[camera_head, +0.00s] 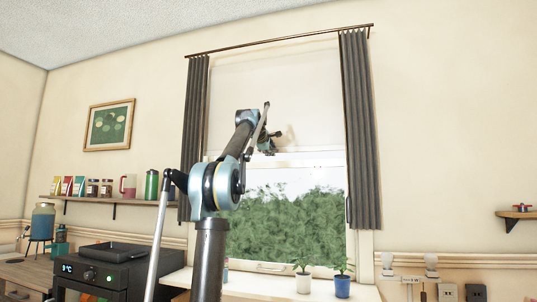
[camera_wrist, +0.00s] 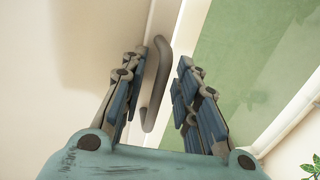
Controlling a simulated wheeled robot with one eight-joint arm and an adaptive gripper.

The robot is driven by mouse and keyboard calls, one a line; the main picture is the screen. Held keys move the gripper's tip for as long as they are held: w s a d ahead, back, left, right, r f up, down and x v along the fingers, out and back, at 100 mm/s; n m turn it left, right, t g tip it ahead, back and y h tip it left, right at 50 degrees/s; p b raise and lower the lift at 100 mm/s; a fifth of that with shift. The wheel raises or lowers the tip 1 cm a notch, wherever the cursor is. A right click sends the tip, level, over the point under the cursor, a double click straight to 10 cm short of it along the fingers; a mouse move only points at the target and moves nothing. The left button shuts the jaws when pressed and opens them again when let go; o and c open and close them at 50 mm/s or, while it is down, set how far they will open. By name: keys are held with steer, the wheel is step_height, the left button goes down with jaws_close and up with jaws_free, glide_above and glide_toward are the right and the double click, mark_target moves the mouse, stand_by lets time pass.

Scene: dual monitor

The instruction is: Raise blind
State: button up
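A pale roller blind (camera_head: 305,95) covers the upper part of the window in the head view, with its lower edge near mid-window. It also shows as a cream surface in the wrist view (camera_wrist: 75,45). A grey curved handle (camera_wrist: 155,75) at the blind's lower edge lies between the fingers of my gripper (camera_wrist: 159,64). The fingers are spread, with a clear gap to the handle on the right side and the handle nearer the left finger. In the head view my gripper (camera_head: 272,142) is in front of the blind's lower edge; my arm hides part of the window.
Dark curtains (camera_head: 362,130) hang at both sides of the window. Two potted plants, one white pot (camera_head: 303,284) and one blue pot (camera_head: 342,287), stand on the sill. A shelf with jars (camera_head: 110,200) and a black machine (camera_head: 112,268) are at left.

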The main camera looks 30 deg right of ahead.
steer(key=shift+a, duration=0.1)
steer(key=v, duration=1.1)
steer(key=shift+s+a, duration=0.2)
steer(key=shift+a, duration=0.2)
steer(key=shift+d, duration=0.1)
steer(key=s+a+f+m+g+y, duration=0.1)
steer(key=s+a+f+m+y, duration=0.15)
steer(key=a+f, duration=0.85)
steer(key=s+a+f+m+g+y, duration=0.15)
steer(key=s+a+f, duration=0.35)
steer(key=f, duration=1.1)
steer(key=s+a+f+m+g+y, duration=0.1)
steer(key=s+a+f+m+y, duration=0.1)
steer(key=a+f, duration=0.95)
steer(key=s+a+f+g+y, duration=0.1)
steer(key=s+a+f, duration=0.4)
steer(key=f, duration=0.8)
steer(key=s+a+f+m+g+y, duration=0.1)
steer(key=s+a+f+g+y, duration=0.1)
steer(key=s+a+f, duration=0.4)
steer(key=s+a+f+g+y, duration=0.1)
steer(key=s+a+f, duration=0.5)
steer(key=s+f, duration=0.7)
step_height(320, 180, down, 7)
steer(key=shift+a+f+m+y, duration=0.2)
steer(key=shift+m+y, duration=0.2)
steer(key=shift+y, duration=0.5)
steer(key=shift+g, duration=0.25)
